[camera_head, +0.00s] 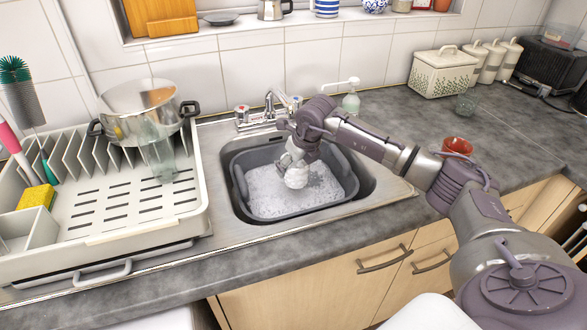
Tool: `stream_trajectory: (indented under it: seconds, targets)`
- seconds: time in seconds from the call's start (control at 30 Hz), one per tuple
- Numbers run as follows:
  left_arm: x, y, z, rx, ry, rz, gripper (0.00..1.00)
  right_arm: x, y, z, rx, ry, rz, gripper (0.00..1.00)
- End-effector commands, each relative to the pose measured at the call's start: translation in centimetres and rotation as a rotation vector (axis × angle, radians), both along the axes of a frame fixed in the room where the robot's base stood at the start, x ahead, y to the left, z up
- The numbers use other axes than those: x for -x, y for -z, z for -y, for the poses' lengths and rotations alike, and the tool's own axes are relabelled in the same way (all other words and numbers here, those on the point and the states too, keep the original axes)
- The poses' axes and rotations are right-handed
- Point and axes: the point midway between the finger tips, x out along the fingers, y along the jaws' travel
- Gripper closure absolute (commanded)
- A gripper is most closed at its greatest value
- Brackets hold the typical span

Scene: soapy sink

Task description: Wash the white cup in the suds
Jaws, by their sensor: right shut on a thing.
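The white cup (297,176) is at the middle of the grey wash tub (240,185), at or just above the white suds (265,195). My right gripper (290,160) reaches in from the right and is shut on the cup, over the tub. The fingers are small and partly hidden by the wrist, so the exact grip on the cup is hard to make out. The suds fill the tub's bottom around the cup. My left gripper is not in view.
A dish rack (120,240) with a steel pot (143,112) and a clear glass (160,160) stands left of the sink. The tap (270,105) is behind the tub. A soap dispenser (351,102) and a red bowl (457,146) are to the right. The tub's walls surround the cup.

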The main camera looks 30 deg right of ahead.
Motion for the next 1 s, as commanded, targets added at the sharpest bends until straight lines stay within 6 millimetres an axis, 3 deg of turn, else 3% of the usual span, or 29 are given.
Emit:
stream_trajectory:
  seconds: [0.03, 0.53, 1.0]
  targets:
    - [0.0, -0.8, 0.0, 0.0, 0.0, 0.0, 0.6, -0.1, -1.2, 0.0, 0.0, 0.0, 0.003, 0.62]
    - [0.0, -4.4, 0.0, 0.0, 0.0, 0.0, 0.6, -0.1, -7.1, 0.0, -0.001, 0.0, 0.004, 0.62]
    - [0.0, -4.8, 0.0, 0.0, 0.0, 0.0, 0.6, 0.0, -7.8, 0.0, 0.0, 0.0, 0.002, 0.62]
